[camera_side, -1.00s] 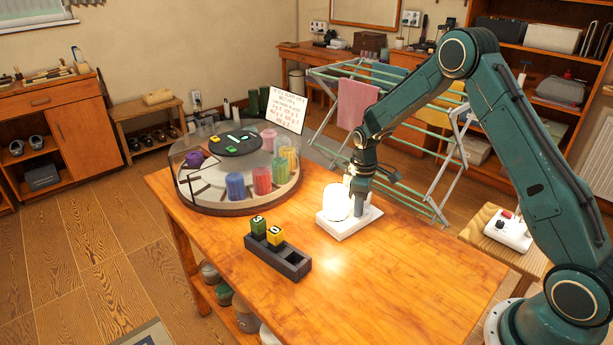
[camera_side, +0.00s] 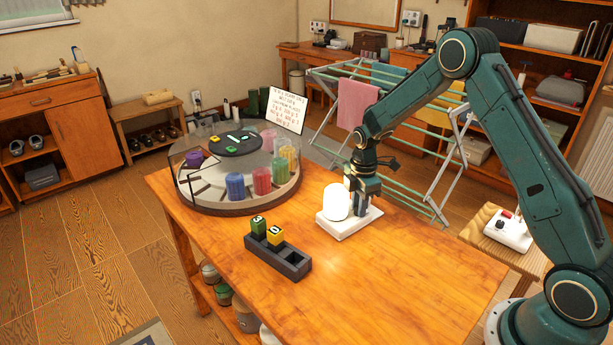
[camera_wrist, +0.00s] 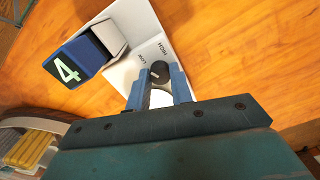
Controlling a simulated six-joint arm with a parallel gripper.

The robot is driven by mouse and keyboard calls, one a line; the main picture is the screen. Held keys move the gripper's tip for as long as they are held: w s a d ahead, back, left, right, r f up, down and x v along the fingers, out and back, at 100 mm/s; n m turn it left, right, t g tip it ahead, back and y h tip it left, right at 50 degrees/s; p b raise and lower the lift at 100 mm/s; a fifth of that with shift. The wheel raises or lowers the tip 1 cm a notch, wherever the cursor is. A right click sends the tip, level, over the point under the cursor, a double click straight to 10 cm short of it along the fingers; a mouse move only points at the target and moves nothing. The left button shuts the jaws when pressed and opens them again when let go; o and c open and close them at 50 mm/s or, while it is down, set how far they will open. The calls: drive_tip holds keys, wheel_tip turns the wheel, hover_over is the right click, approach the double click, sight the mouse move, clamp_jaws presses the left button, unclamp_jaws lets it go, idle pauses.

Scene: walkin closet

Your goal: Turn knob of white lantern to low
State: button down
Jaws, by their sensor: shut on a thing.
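The white lantern (camera_side: 337,202) stands upright on its flat white base (camera_side: 343,230) near the table's far edge. Its rounded shade looks pale, with no bright pool of light on the table. In the wrist view, the dark round knob (camera_wrist: 159,70) sits on the base, beside the printed words LOW and HIGH. Its pointer's setting is too small to read surely. My gripper (camera_wrist: 159,84) points down at the right of the shade, its two blue fingers shut on the knob. It also shows in the side view (camera_side: 361,207).
A dark holder (camera_side: 290,264) with a green and a yellow block stands front left of the lantern. A round clear-walled carousel (camera_side: 235,208) with coloured cylinders is behind left. The table's right front is clear.

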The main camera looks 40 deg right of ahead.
idle(0.4)
drive_tip(key=c, duration=1.2)
unclamp_jaws()
drive_tip(key=shift+c, duration=0.2)
wheel_tip(320, 180, up, 14)
